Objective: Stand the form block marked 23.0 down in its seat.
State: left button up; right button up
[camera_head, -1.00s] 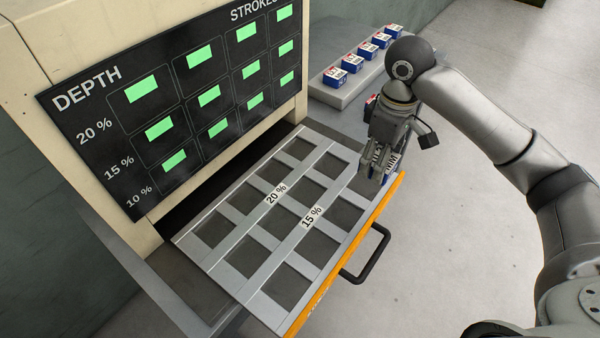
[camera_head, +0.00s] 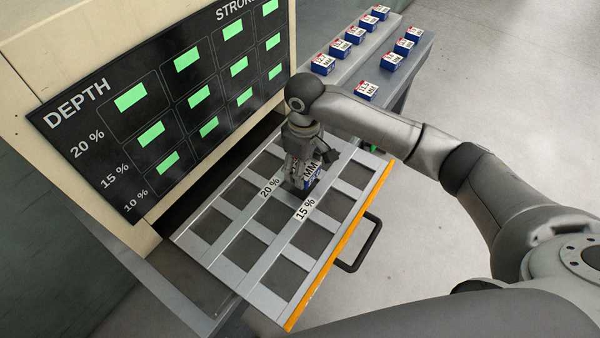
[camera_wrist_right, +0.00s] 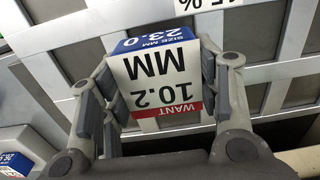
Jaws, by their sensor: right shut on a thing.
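The form block marked 23.0 (camera_head: 311,174) is white on top with blue sides. It also shows in the right wrist view (camera_wrist_right: 160,75), where its faces read "SIZE MM 23.0" and "WANT 10.2 MM". My right gripper (camera_head: 302,180) points down and is shut on it, with a finger on each side. The block is over the middle part of the drawer tray (camera_head: 232,261), near the "20 %" and "15 %" labels. I cannot tell whether its base touches the tray. The tray has rows of dark square seats; the others in sight look empty. My left gripper is not in view.
A panel (camera_head: 160,95) headed DEPTH and STROKES, with green cells, stands behind the tray. Several similar blocks stand on a grey bench (camera_head: 345,82) at the back. The tray has an orange front edge (camera_head: 340,248) and a black handle (camera_head: 362,252).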

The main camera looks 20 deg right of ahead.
jog(key=f, duration=0.1)
jog(key=f+p, duration=0.1)
jog(key=f, duration=0.1)
jog(key=shift+w+a, duration=0.1)
jog(key=shift+a, duration=0.3)
jog(key=shift+f+p, duration=0.3)
jog(key=shift+f, duration=0.05)
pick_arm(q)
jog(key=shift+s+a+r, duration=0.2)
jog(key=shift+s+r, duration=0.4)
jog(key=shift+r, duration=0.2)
pick_arm(e)
jog(key=shift+f, duration=0.2)
jog(key=o, duration=1.1)
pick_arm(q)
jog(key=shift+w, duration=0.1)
pick_arm(e)
jog(key=shift+o, duration=0.2)
jog(key=shift+r, duration=0.45)
pick_arm(q)
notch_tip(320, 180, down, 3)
jog(key=b, duration=0.2)
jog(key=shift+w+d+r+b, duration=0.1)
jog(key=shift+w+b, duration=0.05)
jog(key=shift+b, duration=0.25)
pick_arm(e)
notch_tip(320, 180, up, 11)
jog(key=shift+r, duration=0.15)
